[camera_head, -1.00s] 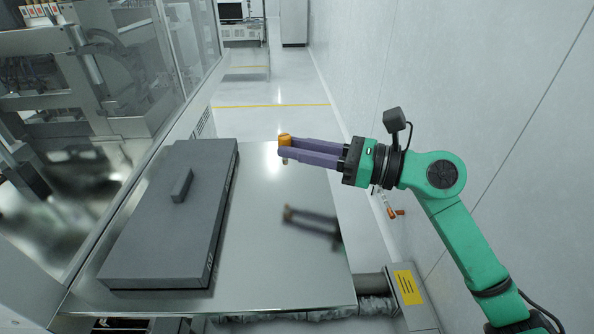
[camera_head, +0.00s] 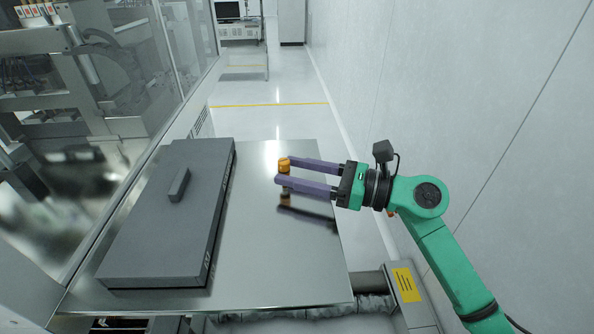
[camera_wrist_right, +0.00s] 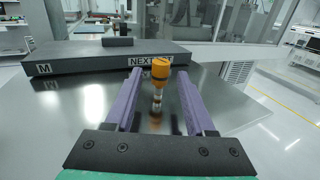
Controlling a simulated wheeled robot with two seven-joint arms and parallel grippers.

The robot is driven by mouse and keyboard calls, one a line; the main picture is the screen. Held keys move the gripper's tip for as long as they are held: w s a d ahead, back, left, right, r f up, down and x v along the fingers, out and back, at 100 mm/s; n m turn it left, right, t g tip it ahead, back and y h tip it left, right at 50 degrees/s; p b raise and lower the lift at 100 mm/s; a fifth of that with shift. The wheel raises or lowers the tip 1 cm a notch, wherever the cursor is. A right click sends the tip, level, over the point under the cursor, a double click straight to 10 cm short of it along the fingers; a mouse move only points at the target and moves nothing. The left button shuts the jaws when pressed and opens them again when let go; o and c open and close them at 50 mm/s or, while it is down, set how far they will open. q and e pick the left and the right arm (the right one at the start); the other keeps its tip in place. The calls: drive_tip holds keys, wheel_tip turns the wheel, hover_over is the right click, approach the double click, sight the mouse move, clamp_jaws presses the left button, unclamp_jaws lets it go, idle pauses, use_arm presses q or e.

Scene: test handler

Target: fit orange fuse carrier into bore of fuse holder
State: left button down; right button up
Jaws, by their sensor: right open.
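The orange fuse carrier (camera_head: 284,164) is upright at the bare part of the steel table, with a slim metallic lower part. In the right wrist view the carrier (camera_wrist_right: 160,70) is between the two purple fingertips, with a gap visible on each side. My right gripper (camera_head: 281,171) is open around it, low over the table. The carrier's foot is close to its reflection; I cannot tell for sure whether it touches the table. No fuse holder with a visible bore can be made out. My left gripper is not in view.
A flat dark grey slab (camera_head: 150,240) covers the table's left side, with a small grey block (camera_head: 179,185) on top. The steel table (camera_head: 275,265) is clear around the carrier. A glass-walled machine stands at left, a white wall (camera_head: 450,110) at right.

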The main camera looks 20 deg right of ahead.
drive_tip(key=shift+r, duration=0.1)
drive_tip(key=shift+s+d, duration=0.15)
drive_tip(key=b+v, duration=0.2)
drive_tip(key=v, duration=0.1)
drive_tip(key=f+b+v, duration=0.1)
drive_tip(key=b+v, duration=0.1)
drive_tip(key=v, duration=0.1)
drive_tip(key=b+v, duration=0.1)
drive_tip(key=v, duration=0.1)
drive_tip(key=r+b+v, duration=0.1)
drive_tip(key=v, duration=0.2)
drive_tip(key=shift+s+d, duration=0.2)
drive_tip(key=shift+d, duration=0.05)
